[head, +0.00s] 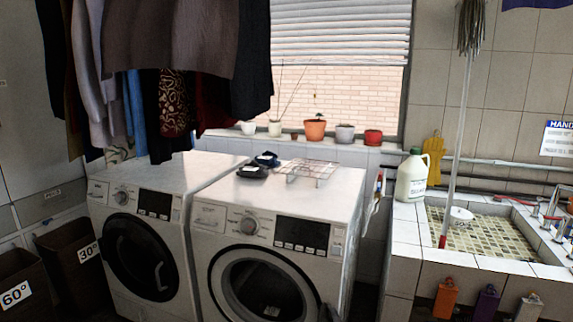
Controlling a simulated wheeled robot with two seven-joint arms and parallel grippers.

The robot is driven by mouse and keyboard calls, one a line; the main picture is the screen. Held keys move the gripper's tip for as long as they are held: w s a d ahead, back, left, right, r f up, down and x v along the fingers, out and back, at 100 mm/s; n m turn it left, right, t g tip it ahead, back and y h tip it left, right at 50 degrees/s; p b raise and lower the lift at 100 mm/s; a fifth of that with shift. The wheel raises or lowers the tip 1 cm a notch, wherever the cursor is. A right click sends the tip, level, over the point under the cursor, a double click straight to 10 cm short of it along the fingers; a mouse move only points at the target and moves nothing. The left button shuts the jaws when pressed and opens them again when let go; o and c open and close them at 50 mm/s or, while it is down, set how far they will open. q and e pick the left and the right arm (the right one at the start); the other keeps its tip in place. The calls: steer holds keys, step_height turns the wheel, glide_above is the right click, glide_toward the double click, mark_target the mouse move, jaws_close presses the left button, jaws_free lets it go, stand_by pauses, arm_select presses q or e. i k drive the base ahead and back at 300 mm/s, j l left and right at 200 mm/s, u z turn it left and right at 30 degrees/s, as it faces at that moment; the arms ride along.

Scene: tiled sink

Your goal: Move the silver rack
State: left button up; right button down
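The silver rack (309,169) is a low wire frame standing on top of the right-hand washing machine (345,185), toward its back right. Nothing touches it from above, and it looks empty. Two small dark objects (254,170) lie on the same top to the left of the rack. Neither of my grippers can be made out in the head view.
A second washer (165,172) stands at left, with clothes hanging above it. Pots, including an orange one (315,131), line the windowsill. A white jug (412,176) and a mop (456,130) stand by the tiled sink (490,269). Dark bins (72,240) are at lower left.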

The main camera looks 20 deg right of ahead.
mark_target(295, 172)
steer(key=i+j+z, duration=0.1)
steer(key=i+j, duration=0.4)
steer(key=i+j+z, duration=0.1)
steer(key=i+j, duration=0.35)
steer(key=j, duration=0.15)
